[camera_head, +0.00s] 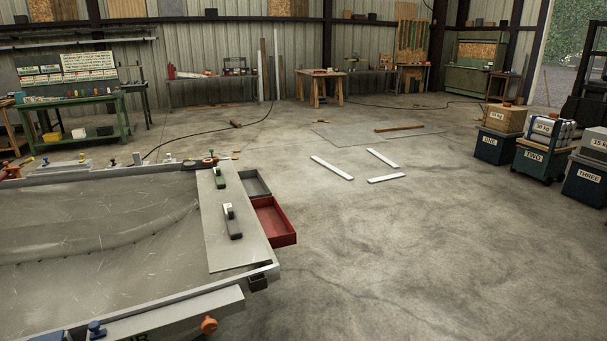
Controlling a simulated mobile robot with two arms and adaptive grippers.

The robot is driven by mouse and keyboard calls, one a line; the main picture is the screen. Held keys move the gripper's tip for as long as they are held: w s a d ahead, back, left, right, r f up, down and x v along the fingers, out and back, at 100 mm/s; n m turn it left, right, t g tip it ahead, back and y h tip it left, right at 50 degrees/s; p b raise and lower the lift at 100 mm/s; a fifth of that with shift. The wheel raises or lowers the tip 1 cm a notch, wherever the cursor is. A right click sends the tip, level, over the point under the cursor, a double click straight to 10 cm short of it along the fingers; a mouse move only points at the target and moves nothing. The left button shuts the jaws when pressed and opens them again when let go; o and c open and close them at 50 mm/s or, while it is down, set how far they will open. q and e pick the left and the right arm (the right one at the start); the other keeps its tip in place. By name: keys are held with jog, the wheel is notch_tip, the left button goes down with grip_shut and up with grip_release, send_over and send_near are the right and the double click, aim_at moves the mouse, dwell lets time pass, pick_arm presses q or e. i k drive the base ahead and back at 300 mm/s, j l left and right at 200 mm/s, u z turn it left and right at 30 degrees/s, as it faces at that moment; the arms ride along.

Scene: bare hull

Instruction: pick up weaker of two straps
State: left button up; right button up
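Two small dark objects with pale parts lie on a flat grey board at the near end of the hull; they look like the two straps. The far strap (219,177) lies toward the back of the board (230,253), and the near strap (232,222) lies closer to its middle. Any marking on them is too small to read, so I cannot tell which is weaker. Neither of my grippers shows in the head view.
The bare grey hull (90,235) fills the lower left. A red tray (285,240) and a grey tray (262,190) sit beside the board's right edge. Labelled bins ONE (490,148), TWO (533,164) and THREE (580,190) stand at right. The middle floor is mostly clear.

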aim_at(233, 225)
jog(key=i+l+z, duration=0.3)
jog(key=i, duration=0.4)
jog(key=i+z, duration=0.25)
jog(key=i, duration=0.45)
jog(key=i+u, duration=0.3)
jog(key=i+l+u, duration=0.3)
jog(key=i, duration=0.2)
jog(key=i+l+u, duration=1.1)
jog(key=l+u, duration=0.25)
jog(key=i+l+u, duration=0.25)
jog(key=l+u, duration=0.3)
jog(key=l, duration=0.2)
jog(key=i+l+u, duration=0.1)
jog(key=l+u, duration=0.15)
jog(key=l, duration=0.15)
